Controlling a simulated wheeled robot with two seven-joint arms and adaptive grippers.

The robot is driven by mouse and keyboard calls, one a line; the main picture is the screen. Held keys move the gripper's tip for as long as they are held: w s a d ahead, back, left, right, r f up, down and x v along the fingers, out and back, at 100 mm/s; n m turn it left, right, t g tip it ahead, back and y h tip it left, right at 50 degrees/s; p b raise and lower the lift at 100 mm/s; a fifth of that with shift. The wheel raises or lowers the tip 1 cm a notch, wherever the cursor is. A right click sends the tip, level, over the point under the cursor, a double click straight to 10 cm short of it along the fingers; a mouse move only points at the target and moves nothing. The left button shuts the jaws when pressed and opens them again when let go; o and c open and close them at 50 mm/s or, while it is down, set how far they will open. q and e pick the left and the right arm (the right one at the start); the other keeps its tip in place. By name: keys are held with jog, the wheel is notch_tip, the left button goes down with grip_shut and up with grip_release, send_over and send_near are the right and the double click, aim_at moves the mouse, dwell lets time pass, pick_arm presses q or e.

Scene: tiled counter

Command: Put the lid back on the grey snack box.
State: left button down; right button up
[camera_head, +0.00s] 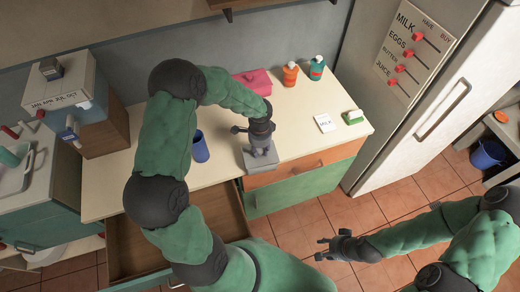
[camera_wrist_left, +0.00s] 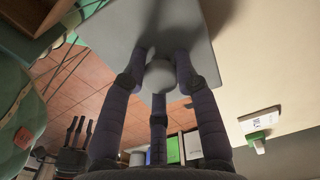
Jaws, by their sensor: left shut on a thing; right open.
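In the head view the grey plate (camera_head: 249,164) shows under the gripper. The grey snack box cannot be told apart from the lid there, so I cannot tell whether the lid rests on it. My right gripper (camera_head: 333,247) is open and empty, low over the floor at the right.
On the counter (camera_head: 300,100) stand a blue cup (camera_head: 200,147), a pink box (camera_head: 256,81), an orange bottle (camera_head: 290,74), a teal bottle (camera_head: 316,68), a white card (camera_head: 324,123) and a green-and-white item (camera_head: 353,117). A drawer (camera_head: 150,235) stands open below. The counter's middle right is clear.

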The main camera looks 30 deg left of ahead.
pick_arm(q)
jog(key=shift+c, duration=1.9)
grip_release()
jog(key=shift+r, duration=0.1)
jog(key=shift+r+p, duration=2.55)
jog(key=shift+r, duration=0.9)
grip_shut()
